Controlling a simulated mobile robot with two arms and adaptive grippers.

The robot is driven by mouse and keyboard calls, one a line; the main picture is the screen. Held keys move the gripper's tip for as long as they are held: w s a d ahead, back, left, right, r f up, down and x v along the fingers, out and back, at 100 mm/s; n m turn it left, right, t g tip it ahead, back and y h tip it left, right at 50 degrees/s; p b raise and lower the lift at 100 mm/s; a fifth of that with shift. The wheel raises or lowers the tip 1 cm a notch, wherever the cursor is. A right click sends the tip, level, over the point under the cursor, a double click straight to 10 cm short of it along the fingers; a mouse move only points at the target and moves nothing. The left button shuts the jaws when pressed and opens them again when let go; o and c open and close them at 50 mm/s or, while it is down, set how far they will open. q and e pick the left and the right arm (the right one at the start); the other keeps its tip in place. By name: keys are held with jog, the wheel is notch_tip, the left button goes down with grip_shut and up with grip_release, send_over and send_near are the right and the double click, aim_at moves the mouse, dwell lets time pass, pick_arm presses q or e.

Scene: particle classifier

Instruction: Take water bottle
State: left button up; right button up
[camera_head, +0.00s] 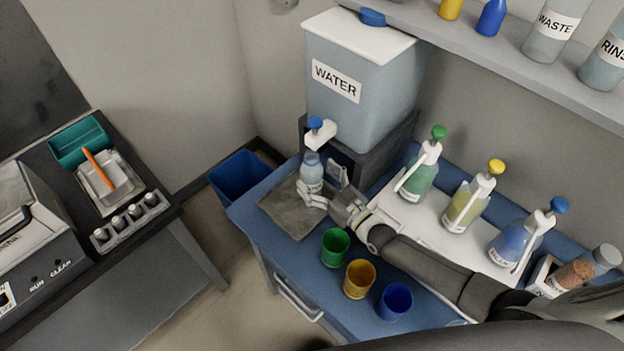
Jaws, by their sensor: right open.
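The water bottle (311,174) is a small clear bottle with a label and a blue top. It stands upright on a grey mat (291,216), under the white tap (320,134) of the big water tank (352,92). My right gripper (324,185) reaches in from the right, low at the bottle. Its fingers are apart, one in front of the bottle and one on its right. I cannot tell whether they touch it. My left gripper is not in view.
Green (335,248), yellow (359,279) and blue (394,301) cups stand in front of my right arm. Green (420,176), yellow (466,205) and blue (519,241) pump bottles stand behind it on a white tray. A blue bin (238,178) is left of the table.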

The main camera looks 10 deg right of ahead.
jog(key=x, duration=0.3)
jog(key=shift+d+f+b, duration=0.1)
jog(key=shift+f+b, duration=0.05)
jog(key=shift+b, duration=0.2)
jog(key=shift+c, duration=0.7)
jog(key=c, duration=1.2)
jog(key=shift+c, duration=0.8)
jog(key=shift+r, duration=0.25)
